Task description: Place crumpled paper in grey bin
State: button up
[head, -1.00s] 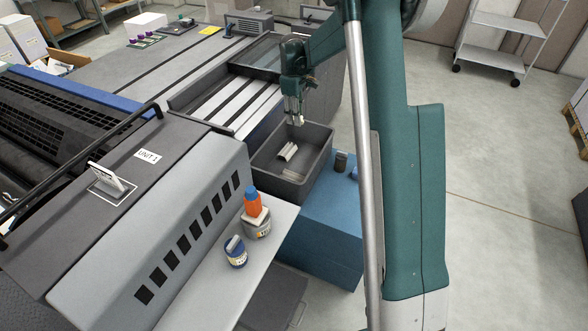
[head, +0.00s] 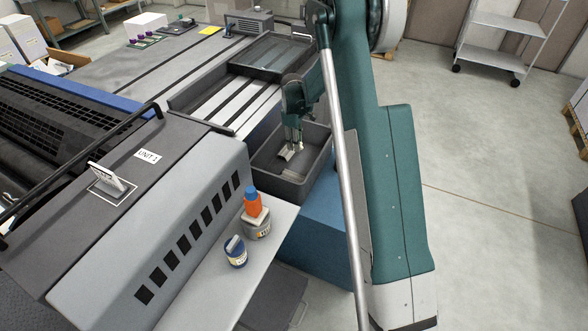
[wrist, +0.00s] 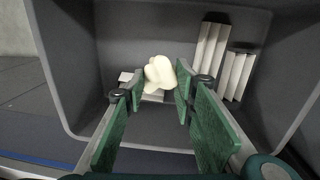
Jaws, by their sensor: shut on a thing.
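The grey bin (head: 264,181) is a dark, open-topped box on a blue cabinet. My gripper (head: 293,143) reaches down into it, and its fingers also show in the wrist view (wrist: 160,86). The cream crumpled paper (wrist: 158,72) is held between the two fingertips, inside the outline of the bin walls (wrist: 75,70). In the head view, the paper is small and partly hidden by my fingers. Whether it touches the bin floor I cannot tell.
Pale folded strips (wrist: 237,75) lie in the bin. A grey machine (head: 150,215) stands at left, with an orange bottle with a blue cap (head: 252,205), a grey jar (head: 256,228) and a blue-and-white jar (head: 235,252) on the ledge beside it.

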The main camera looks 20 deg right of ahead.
jog(key=shift+f+b, duration=0.75)
jog(key=shift+f, duration=2.4)
jog(key=shift+f+b, duration=0.5)
jog(key=shift+f, duration=1.4)
jog(key=o, duration=0.7)
jog(key=shift+c, duration=0.2)
jog(key=shift+o, duration=0.5)
